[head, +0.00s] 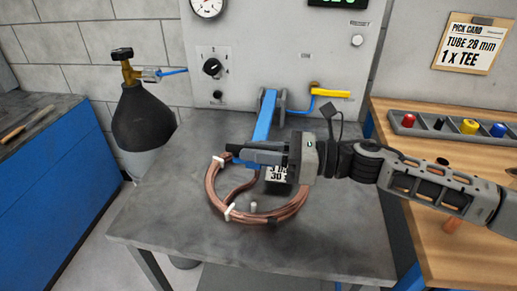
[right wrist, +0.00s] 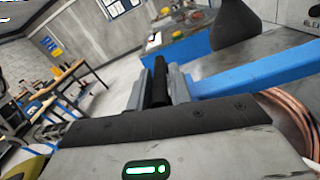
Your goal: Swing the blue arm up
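The blue arm (head: 266,116) comes out from a grey bracket low on the upright panel and reaches forward over the grey bench, above the copper coil. It also shows in the right wrist view (right wrist: 255,72), running from the right up to my fingers. My right gripper (head: 245,152) is at its near end, with the forearm coming in from the right. In the right wrist view my fingers (right wrist: 160,88) sit on both sides of a black handle at the arm's end and look closed on it. My left gripper is not in view.
A copper tube coil (head: 272,214) lies on the grey bench (head: 340,245) below my gripper. A dark gas bottle (head: 144,118) stands left of the bench. A yellow lever (head: 332,93) is on the panel. A grey parts tray (head: 455,128) lies on the wooden table at right.

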